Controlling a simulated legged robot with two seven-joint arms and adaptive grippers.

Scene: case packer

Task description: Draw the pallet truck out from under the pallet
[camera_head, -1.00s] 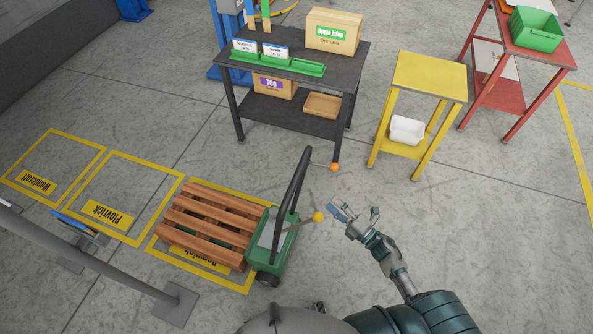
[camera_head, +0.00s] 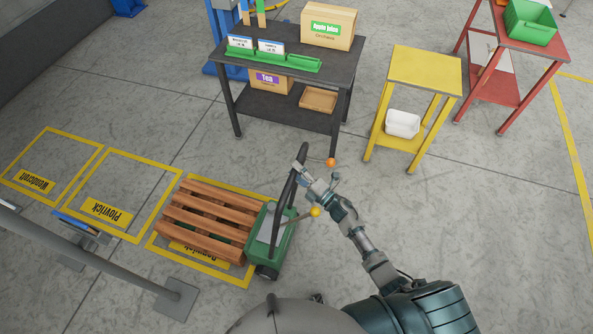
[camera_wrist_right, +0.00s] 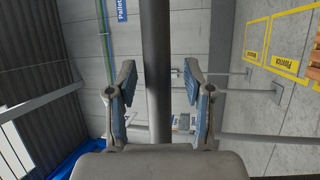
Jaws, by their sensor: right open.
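The green pallet truck (camera_head: 284,238) stands at the right end of the brown wooden pallet (camera_head: 205,223); its forks are hidden beneath the slats. Its black looped handle (camera_head: 277,205) rises from the body. An orange knob (camera_head: 331,162) and a yellow knob (camera_head: 315,212) sit on thin rods beside the handle. My right gripper (camera_head: 303,178) is open at the upper part of the handle. In the right wrist view, a dark bar of the handle (camera_wrist_right: 156,45) runs upright between the spread fingers (camera_wrist_right: 158,80), with a gap on both sides. My left gripper is not seen.
A grey rail with a post foot (camera_head: 178,298) stands at the lower left. A black workbench (camera_head: 335,68) with boxes and a yellow table (camera_head: 428,72) stand behind. Yellow floor bays lie left of the pallet. The floor right of the truck is open.

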